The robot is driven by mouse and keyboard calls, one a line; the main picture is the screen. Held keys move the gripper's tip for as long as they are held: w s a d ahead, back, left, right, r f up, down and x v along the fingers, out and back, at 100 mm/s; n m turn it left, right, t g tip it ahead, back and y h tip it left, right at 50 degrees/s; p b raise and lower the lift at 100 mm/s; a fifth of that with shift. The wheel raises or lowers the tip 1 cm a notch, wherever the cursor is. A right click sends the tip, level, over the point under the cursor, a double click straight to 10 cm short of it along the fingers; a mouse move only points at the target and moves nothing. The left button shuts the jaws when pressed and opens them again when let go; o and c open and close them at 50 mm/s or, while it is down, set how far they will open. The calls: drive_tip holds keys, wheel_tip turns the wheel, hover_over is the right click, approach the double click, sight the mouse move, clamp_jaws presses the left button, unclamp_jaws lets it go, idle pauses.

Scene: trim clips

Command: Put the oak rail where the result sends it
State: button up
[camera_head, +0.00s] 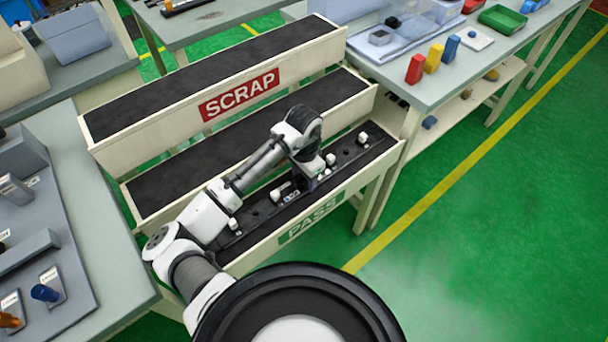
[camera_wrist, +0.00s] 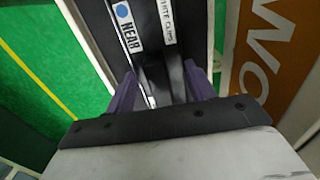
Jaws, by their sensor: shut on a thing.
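A long dark rail (camera_head: 262,211) with several white clips on it lies along the front tier of the rack, above the green PASS sign (camera_head: 312,217). No oak marking is readable on it. My gripper (camera_head: 316,181) is low over this tier, shut on the rail's middle part; my wrist hides part of the hold. In the wrist view the purple fingers of my gripper (camera_wrist: 158,82) stand on either side of a dark piece. A NEAR label (camera_wrist: 124,25) with a blue dot and a "white clips" label (camera_wrist: 168,22) show beyond. I cannot tell whether the rail touches the tier floor.
The back tier carries a red SCRAP sign (camera_head: 239,94) and looks empty. The middle tier (camera_head: 175,183) is empty where visible; an orange-brown sign (camera_wrist: 265,45) shows in the wrist view. A bench with coloured blocks (camera_head: 432,58) stands right, and a grey bench (camera_head: 100,210) left.

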drive_tip(key=shift+f, duration=0.2)
drive_tip(key=shift+f, duration=0.1)
drive_tip(key=o, duration=1.2)
